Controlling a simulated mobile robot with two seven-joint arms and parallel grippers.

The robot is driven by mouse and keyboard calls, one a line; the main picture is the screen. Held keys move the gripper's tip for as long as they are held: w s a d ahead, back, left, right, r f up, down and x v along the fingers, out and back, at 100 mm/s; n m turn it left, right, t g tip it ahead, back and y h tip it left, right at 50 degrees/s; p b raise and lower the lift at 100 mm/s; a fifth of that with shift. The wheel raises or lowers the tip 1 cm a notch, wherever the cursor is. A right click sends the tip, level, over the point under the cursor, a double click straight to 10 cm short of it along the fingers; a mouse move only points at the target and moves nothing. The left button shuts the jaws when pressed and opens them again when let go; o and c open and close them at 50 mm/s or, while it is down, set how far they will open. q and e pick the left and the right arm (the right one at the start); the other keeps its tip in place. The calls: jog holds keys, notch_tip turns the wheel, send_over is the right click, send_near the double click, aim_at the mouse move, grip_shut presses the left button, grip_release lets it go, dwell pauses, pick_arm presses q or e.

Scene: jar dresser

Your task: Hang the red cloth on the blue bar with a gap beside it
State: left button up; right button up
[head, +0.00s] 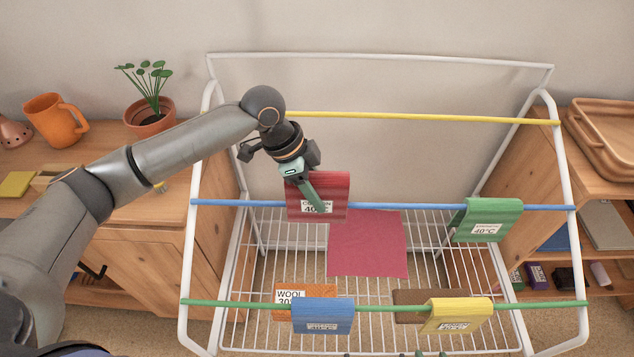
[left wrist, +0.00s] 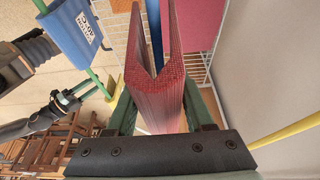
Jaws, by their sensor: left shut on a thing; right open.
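A folded red cloth (head: 334,184) with a white care label is at the left part of the blue bar (head: 400,206) in the head view. My left gripper (head: 309,190) is shut on it from above. In the left wrist view the cloth (left wrist: 155,80) stands between my left fingers, its two layers parted in a V, with the blue bar (left wrist: 153,30) in line with the opening. The cloth hides part of the bar; I cannot tell whether it rests on it. A green cloth (head: 487,220) hangs at the bar's right, with bare bar between. My right gripper (left wrist: 82,92) is open and empty.
A flat red cloth (head: 367,243) lies on the lower rack. A blue cloth (head: 323,315) and a yellow cloth (head: 458,316) hang on the green front bar (head: 390,306). The yellow back bar (head: 420,117) is empty. Wooden dressers flank the rack; a potted plant (head: 150,115) stands left.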

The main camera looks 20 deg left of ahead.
pick_arm(q)
notch_tip(320, 180, down, 5)
jog(key=shift+r+b, duration=0.2)
jog(key=shift+b, duration=0.5)
jog(key=shift+f+b, duration=0.4)
jog(key=shift+f, duration=0.75)
pick_arm(e)
jog(key=shift+w+a+f, duration=0.4)
jog(key=shift+a+f, duration=0.2)
jog(key=shift+a, duration=0.05)
pick_arm(q)
jog(key=o, duration=1.1)
pick_arm(e)
jog(key=shift+d, duration=0.15)
pick_arm(q)
jog(key=shift+r, duration=0.1)
pick_arm(e)
jog(key=shift+s, duration=0.15)
